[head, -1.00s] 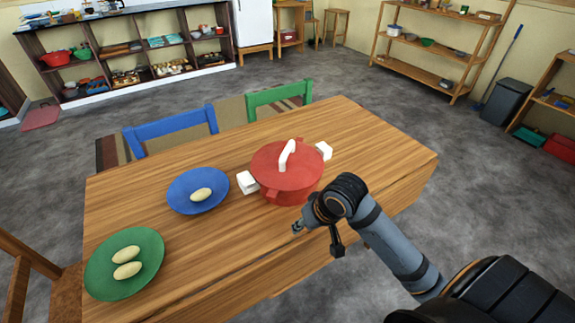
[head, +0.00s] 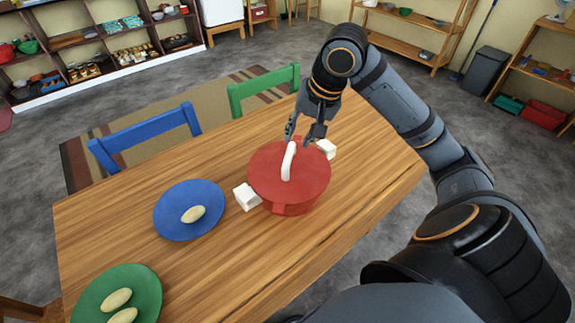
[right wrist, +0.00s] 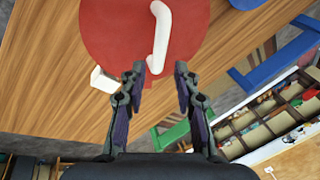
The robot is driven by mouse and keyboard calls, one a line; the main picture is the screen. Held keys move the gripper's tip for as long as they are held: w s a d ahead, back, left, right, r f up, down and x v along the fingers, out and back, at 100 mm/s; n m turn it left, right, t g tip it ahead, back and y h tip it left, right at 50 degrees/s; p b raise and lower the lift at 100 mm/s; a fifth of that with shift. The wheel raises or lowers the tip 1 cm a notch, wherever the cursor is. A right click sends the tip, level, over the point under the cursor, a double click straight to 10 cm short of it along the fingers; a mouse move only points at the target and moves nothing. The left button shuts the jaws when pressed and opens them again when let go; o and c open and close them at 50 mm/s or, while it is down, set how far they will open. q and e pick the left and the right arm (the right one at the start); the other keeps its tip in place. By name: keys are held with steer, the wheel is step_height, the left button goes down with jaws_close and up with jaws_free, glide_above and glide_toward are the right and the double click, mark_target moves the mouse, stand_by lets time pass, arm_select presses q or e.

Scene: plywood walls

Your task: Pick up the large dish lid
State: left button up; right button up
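The large red dish lid (head: 305,172) sits on the red pot (head: 292,209) on the wooden table, with a white arched handle (head: 288,160) on top. In the right wrist view the lid (right wrist: 115,35) and its white handle (right wrist: 161,38) are at the top, ahead of the fingers. My right gripper (head: 304,137) is above the far side of the lid, near the far end of the handle. I cannot tell whether a fingertip touches the handle. My left gripper is not in view.
White blocks flank the pot, at its left (head: 246,197) and right (head: 327,148). A blue plate (head: 170,222) and a green plate (head: 90,292) hold pale oval items. A blue chair (head: 145,132) and a green chair (head: 262,86) stand along the table's far side.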

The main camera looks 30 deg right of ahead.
mark_target(291, 153)
steer(key=x, duration=0.3)
steer(key=shift+w, duration=0.2)
steer(key=shift+w+f, duration=0.15)
steer(key=shift+a+f, duration=0.2)
steer(key=shift+f, duration=0.45)
steer(key=x, duration=0.2)
steer(key=b+x, duration=0.1)
steer(key=shift+a+f, duration=0.2)
steer(key=shift+f, duration=0.25)
steer(key=shift+s, duration=0.2)
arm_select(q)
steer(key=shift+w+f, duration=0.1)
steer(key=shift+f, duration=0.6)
arm_select(e)
jaws_close()
